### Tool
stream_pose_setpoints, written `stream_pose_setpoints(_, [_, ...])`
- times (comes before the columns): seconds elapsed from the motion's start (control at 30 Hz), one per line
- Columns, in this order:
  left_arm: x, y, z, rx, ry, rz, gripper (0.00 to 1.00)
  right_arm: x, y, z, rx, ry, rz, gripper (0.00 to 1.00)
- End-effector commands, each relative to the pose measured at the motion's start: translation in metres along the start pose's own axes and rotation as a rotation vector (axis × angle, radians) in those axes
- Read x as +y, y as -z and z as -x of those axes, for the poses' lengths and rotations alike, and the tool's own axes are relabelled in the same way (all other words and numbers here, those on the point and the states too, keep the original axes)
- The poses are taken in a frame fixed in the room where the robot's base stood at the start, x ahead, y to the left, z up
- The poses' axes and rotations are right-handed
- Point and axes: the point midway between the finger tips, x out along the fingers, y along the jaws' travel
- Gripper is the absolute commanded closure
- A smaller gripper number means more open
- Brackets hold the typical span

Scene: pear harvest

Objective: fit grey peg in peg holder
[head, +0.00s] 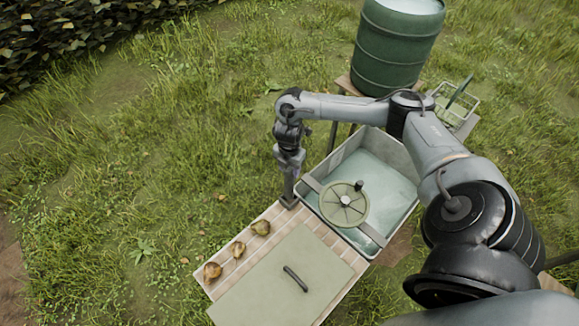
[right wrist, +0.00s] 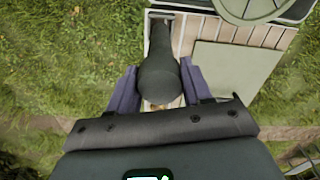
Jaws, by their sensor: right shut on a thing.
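My right gripper (head: 290,160) points down over the far left corner of the slatted table and is shut on the grey peg (head: 289,186). In the right wrist view the dark grey peg (right wrist: 159,70) lies between the two purple-grey fingers of the right gripper (right wrist: 158,90). The peg looks upright, its lower end at a small dark base (head: 289,202) on the table corner, which may be the peg holder. I cannot tell whether the peg's end is inside it or just above it. My left gripper is not in view.
The slatted table (head: 262,216) carries three pears, one of them here (head: 261,228), and a flat board with a dark handle (head: 296,279). A water basin (head: 408,190) with a round green disc (head: 344,203) adjoins it. A green barrel (head: 397,45) stands behind. Grass is open at left.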

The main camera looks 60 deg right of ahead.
Motion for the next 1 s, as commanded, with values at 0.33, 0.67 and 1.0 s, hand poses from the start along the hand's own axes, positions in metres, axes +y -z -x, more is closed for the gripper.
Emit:
stream_pose_setpoints(0.33, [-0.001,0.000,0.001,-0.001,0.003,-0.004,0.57,0.000,0.000,0.000,0.000,-0.001,0.001,1.00])
stream_pose_setpoints(0.67, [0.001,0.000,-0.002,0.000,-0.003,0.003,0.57,0.000,0.000,-0.004,0.000,-0.001,0.001,1.00])
stream_pose_setpoints(1.0, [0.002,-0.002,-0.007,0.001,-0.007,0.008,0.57,0.000,0.000,-0.014,0.000,0.000,0.001,1.00])
